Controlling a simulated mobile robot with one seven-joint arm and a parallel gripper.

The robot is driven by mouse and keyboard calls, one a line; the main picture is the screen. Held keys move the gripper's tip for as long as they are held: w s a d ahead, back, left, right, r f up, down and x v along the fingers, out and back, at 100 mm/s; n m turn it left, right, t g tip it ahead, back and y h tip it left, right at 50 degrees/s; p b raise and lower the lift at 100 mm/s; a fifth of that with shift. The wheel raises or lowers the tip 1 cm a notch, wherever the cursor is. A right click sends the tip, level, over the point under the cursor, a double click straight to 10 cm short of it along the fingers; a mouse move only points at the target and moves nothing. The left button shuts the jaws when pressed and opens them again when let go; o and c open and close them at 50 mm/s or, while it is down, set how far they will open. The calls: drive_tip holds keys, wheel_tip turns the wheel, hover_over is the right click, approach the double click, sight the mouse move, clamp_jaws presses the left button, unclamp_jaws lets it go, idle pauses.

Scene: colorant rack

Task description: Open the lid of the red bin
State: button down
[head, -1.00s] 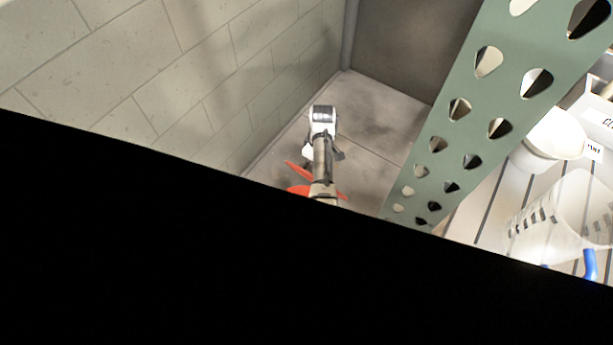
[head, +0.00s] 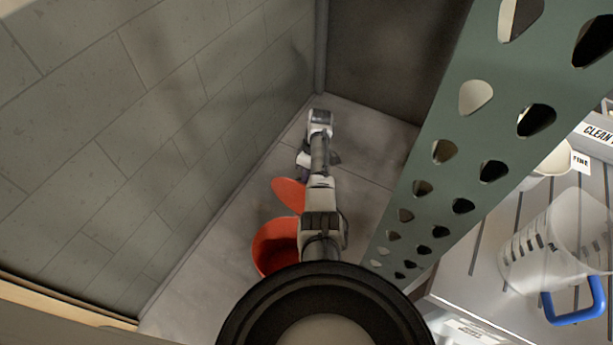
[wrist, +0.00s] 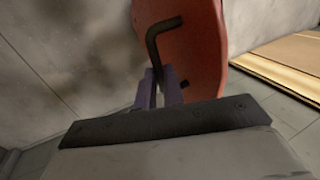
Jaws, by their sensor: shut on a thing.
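The red bin (head: 275,250) stands on the floor near the tiled wall in the head view, partly covered by my arm. Its red lid (head: 289,191) is tilted up off the rim, and part of the dark opening shows. In the wrist view the lid (wrist: 198,50) is a red disc standing steeply, with a bent black handle (wrist: 157,35). My gripper (wrist: 158,80) is shut on the lower part of the handle, its purple fingers beside it. In the head view my gripper is small and mostly hidden near the lid's far side.
A green perforated rack post (head: 440,150) stands just right of my arm. Right of it are shelves with a clear jug (head: 550,245) with a blue handle and a white container (head: 553,160). The tiled wall (head: 150,120) is close on the left. A flat cardboard-coloured piece (wrist: 285,60) lies on the floor.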

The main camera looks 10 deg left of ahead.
drive_tip(key=shift+s+d+f, duration=0.1)
drive_tip(key=shift+s+f, duration=0.25)
drive_tip(key=shift+f, duration=0.15)
drive_tip(key=c, duration=1.5)
unclamp_jaws()
drive_tip(key=shift+w, duration=0.15)
drive_tip(key=shift+r, duration=0.15)
drive_tip(key=shift+w+r, duration=0.1)
drive_tip(key=p+v, duration=0.2)
drive_tip(key=v, duration=1.1)
drive_tip(key=shift+r+p, duration=0.25)
drive_tip(key=shift+p, duration=0.1)
drive_tip(key=shift+w, duration=0.1)
